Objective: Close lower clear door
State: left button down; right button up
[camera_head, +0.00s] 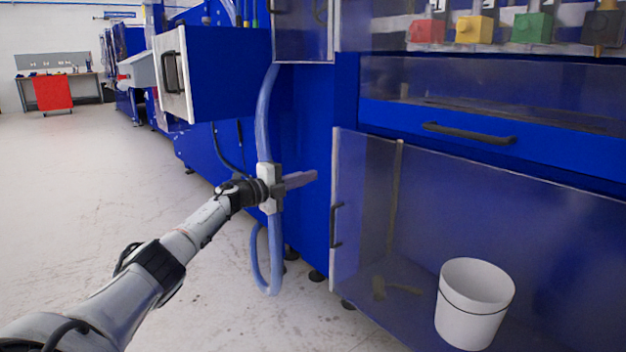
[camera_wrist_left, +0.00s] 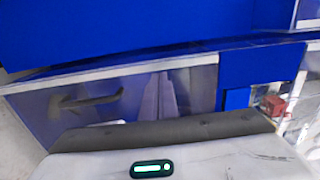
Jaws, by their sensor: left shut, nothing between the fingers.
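The lower clear door (camera_head: 365,200) is a see-through panel with a pale left edge, low on the blue machine in the head view. Its dark upright handle (camera_head: 336,225) is near that edge. I cannot tell whether the door is fully shut. My left gripper (camera_head: 314,176) is shut and empty, just left of the door's upper left edge, pointing right. A small gap seems to separate them. In the left wrist view the grey fingers (camera_wrist_left: 162,85) lie together in front of a clear panel (camera_wrist_left: 110,85) with a dark handle (camera_wrist_left: 88,103). My right gripper is not in view.
A white bucket (camera_head: 474,305) stands at lower right; I cannot tell whether it is behind the panel. A drawer handle (camera_head: 468,133) is above the door. A blue box with a pale front (camera_head: 173,75) juts out at upper left. A blue hose (camera_head: 263,120) hangs behind my wrist. Floor at left is clear.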

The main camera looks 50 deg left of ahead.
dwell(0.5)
